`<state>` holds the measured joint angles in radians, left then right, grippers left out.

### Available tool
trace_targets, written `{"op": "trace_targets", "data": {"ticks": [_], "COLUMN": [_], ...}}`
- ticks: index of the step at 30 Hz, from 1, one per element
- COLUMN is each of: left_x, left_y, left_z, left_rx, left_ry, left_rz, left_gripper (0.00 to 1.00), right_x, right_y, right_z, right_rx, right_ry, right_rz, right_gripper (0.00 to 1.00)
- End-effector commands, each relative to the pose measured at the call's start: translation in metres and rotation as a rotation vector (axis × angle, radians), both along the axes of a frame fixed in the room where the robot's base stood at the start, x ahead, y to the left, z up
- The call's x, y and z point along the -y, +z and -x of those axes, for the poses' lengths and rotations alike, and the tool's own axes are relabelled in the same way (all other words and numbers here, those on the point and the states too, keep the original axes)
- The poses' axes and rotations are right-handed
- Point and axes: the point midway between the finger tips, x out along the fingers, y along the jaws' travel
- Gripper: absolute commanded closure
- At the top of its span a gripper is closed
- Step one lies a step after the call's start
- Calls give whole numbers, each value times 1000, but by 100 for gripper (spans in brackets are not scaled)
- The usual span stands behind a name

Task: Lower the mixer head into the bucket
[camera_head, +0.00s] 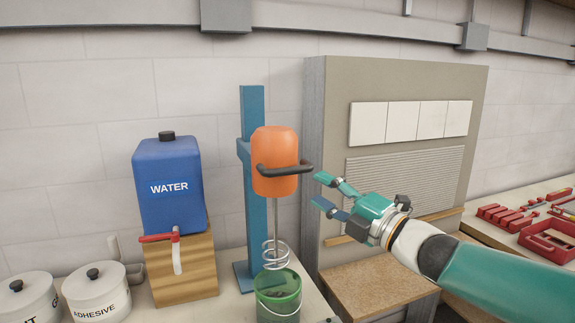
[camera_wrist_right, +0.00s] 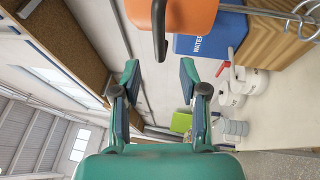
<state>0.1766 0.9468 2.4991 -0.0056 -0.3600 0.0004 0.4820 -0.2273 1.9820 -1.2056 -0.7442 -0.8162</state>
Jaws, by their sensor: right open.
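The mixer has an orange head (camera_head: 276,160) with a dark curved handle (camera_head: 285,170) and hangs on a blue stand (camera_head: 252,120). Its wire whisk (camera_head: 275,253) hangs from a thin shaft at the mouth of the green bucket (camera_head: 279,295). The bucket stands below on the stand's base. My right gripper (camera_head: 333,196) is open and empty, just right of the handle and apart from it. In the right wrist view, the handle (camera_wrist_right: 159,30) and orange head (camera_wrist_right: 175,15) lie ahead of the open fingers. My left gripper does not show.
A blue water tank (camera_head: 169,185) with a red tap sits on a wooden block (camera_head: 182,270) at the left. White lidded pots (camera_head: 97,290) stand at the lower left. A tiled panel (camera_head: 395,90) stands behind my right gripper. Red tools and a red tray (camera_head: 548,243) lie at the right.

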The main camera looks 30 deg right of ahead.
Motion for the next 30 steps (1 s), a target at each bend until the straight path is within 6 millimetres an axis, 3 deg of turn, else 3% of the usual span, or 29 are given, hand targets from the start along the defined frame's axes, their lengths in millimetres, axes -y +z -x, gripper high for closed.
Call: {"op": "trace_targets", "data": {"ticks": [6,13,18,28,30], "left_x": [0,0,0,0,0], "left_y": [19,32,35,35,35], "left_z": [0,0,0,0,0], "left_rx": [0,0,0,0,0], "left_ry": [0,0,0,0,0], "left_rz": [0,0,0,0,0], "left_gripper": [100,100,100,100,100], "right_x": [-11,-16,-18,-19,-19], "right_y": [10,16,17,17,17], "right_z": [-49,-86,-98,-101,-101], "right_rx": [-3,-2,-1,-1,-1], "right_ry": [6,5,4,4,5], "right_rz": [-3,-2,-1,-1,-1], "right_gripper": [57,57,57,57,68]}}
